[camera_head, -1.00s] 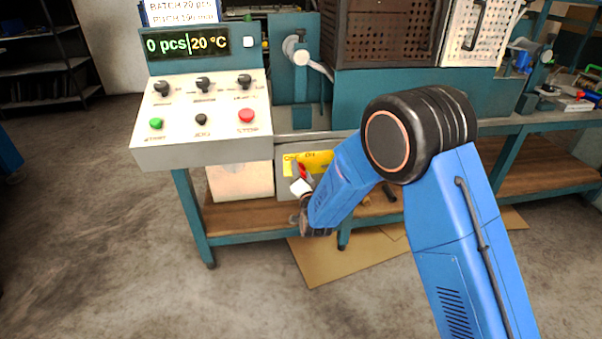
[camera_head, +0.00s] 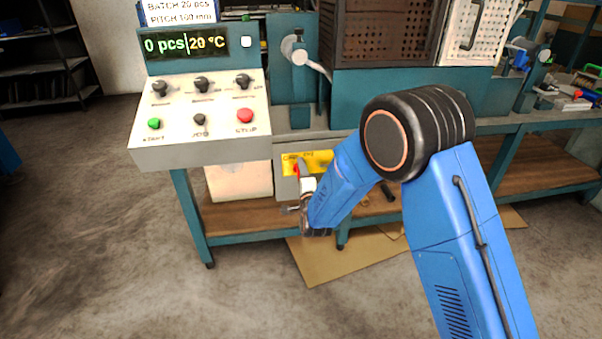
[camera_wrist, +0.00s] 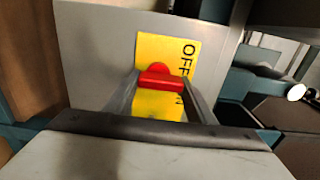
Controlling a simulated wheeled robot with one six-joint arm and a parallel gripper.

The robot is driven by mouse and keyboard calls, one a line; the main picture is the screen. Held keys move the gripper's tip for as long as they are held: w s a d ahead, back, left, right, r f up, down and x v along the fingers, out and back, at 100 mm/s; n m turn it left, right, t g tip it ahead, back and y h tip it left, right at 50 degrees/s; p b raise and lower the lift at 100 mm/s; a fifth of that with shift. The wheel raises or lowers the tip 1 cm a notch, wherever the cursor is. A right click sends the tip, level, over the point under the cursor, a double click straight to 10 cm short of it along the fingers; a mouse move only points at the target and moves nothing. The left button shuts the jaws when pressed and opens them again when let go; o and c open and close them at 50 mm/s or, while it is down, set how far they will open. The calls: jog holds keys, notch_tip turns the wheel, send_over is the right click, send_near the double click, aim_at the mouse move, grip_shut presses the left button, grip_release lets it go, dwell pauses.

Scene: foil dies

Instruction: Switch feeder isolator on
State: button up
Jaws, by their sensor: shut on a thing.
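The feeder isolator is a red handle (camera_wrist: 160,80) on a yellow plate (camera_wrist: 182,55) fixed to a grey box (camera_wrist: 95,45). The plate reads OFF, and a partly covered N shows below it in the wrist view. My gripper (camera_wrist: 160,92) is shut on the red handle, one finger on each side. In the head view, the handle (camera_head: 296,169) and plate (camera_head: 320,157) show low under the machine's bench, partly hidden by my gripper (camera_head: 304,178) and forearm. The handle's exact angle is hard to tell.
A control panel (camera_head: 200,118) with knobs and buttons overhangs to the left of the isolator. A wooden shelf (camera_head: 236,216) runs below, with a pale bin (camera_head: 240,182) on it. Cardboard (camera_head: 330,262) lies on the floor. Open floor spreads to the left.

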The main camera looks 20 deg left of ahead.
jog(key=shift+f, duration=0.1)
dwell(0.4)
jog(key=o, duration=1)
jog(key=shift+o, duration=0.2)
jog(key=v, duration=1.7)
jog(key=shift+s, duration=0.25)
